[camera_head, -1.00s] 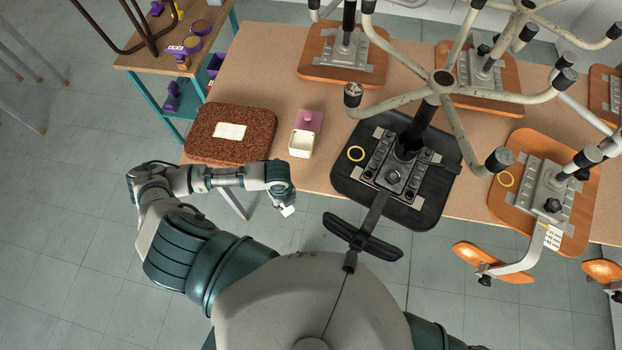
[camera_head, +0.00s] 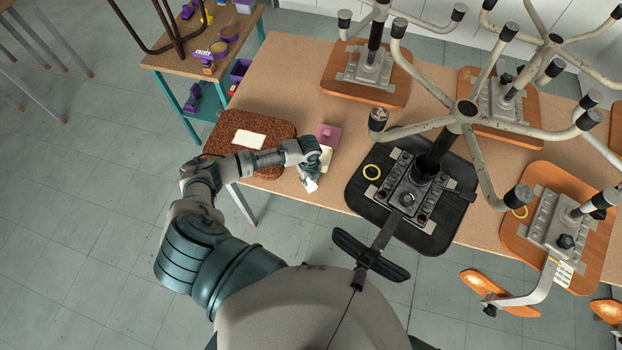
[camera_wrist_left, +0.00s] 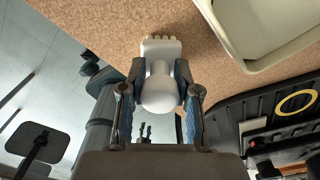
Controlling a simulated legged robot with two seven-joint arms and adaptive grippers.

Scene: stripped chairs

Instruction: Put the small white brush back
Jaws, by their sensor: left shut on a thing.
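The small white brush (camera_wrist_left: 160,88) is gripped between the two fingers of my left gripper (camera_wrist_left: 161,80), its bristle end pointing away from the gripper. In the head view the left gripper (camera_head: 309,176) is over the table's front edge, with the white brush (camera_head: 312,186) at its tip. Just beyond it is an open white box (camera_head: 327,158), partly hidden by the gripper, with a pink part (camera_head: 328,134) at its back. The white box also shows in the wrist view (camera_wrist_left: 285,45), apart from the brush. My right gripper is out of view.
A brown speckled cushion (camera_head: 225,135) with a white card (camera_head: 250,139) lies left of the box. A black upturned chair seat (camera_head: 362,205) with a yellow ring (camera_head: 372,172) is close on the right. More upturned chairs, with legs sticking up, fill the right side of the table (camera_head: 285,75).

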